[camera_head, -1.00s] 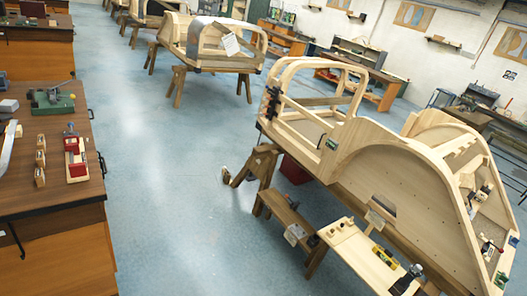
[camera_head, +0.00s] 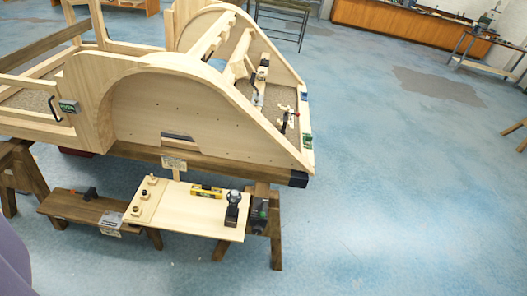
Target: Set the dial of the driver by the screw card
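A dark upright tool, which looks like the driver (camera_head: 234,210), stands at the right end of a pale board in front of the wooden bodyframe. Its dial is too small to read. A second dark tool with some green (camera_head: 259,214) sits just right of the board. A small pale card with markings (camera_head: 173,163) stands behind the board. Another card (camera_head: 110,221) is at the right end of the low brown bench. I cannot tell which is the screw card, and neither can be read. My gripper is not in view.
The pale board (camera_head: 180,222) also carries a yellow level (camera_head: 206,191) and several small wooden pieces on its left. The large bodyframe (camera_head: 140,115) with its curved arch stands behind it. The low brown bench (camera_head: 70,206) is at left. Blue floor (camera_head: 400,200) is clear at right.

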